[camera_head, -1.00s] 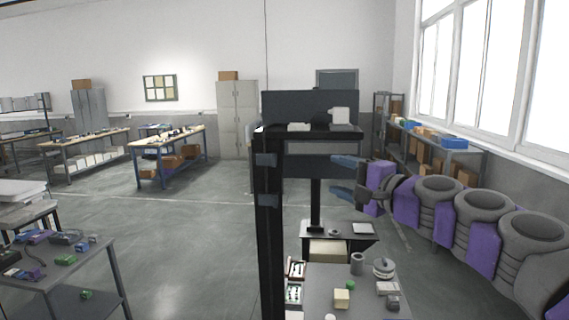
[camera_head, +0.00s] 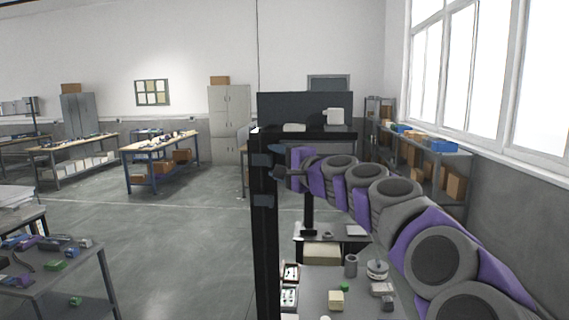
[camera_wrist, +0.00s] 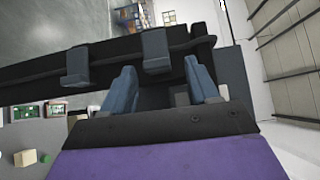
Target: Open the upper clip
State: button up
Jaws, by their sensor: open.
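A black upright column (camera_head: 265,240) carries two grey-blue clips on its side. The upper clip (camera_head: 262,160) is near the column's top, and the lower clip (camera_head: 263,200) is below it. My gripper (camera_head: 279,161) is at the height of the upper clip, close to the column's right side. In the wrist view the column lies across the picture, with the upper clip (camera_wrist: 156,50) to the right and the lower clip (camera_wrist: 76,66) to the left. My gripper's blue fingers (camera_wrist: 162,84) are spread, one on each side of the upper clip in the picture. Contact cannot be told.
A dark shelf top (camera_head: 330,133) with small white items adjoins the column's top. Below, a grey table (camera_head: 320,280) holds several small parts and trays. Another parts table (camera_head: 80,265) stands at left. The floor between is clear.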

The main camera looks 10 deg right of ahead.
aim_at(255, 162)
jog(key=a, duration=0.1)
jog(key=w+a, duration=0.1)
jog(key=a, duration=0.2)
jog(key=shift+w+f, duration=0.25)
jog(key=shift+f, duration=0.15)
jog(key=shift+s+a+r, duration=0.1)
jog(key=shift+a, duration=0.1)
jog(key=d, duration=0.5)
jog(key=shift+s+d, duration=0.1)
jog(key=shift+d, duration=0.1)
jog(key=c, duration=0.4)
jog(key=shift+c, duration=1)
jog(key=shift+s+a+r, duration=0.1)
jog(key=shift+s+a, duration=0.05)
jog(key=shift+a, duration=0.7)
jog(key=c, duration=0.3)
jog(key=shift+a, duration=0.15)
jog(key=shift+c, duration=0.7)
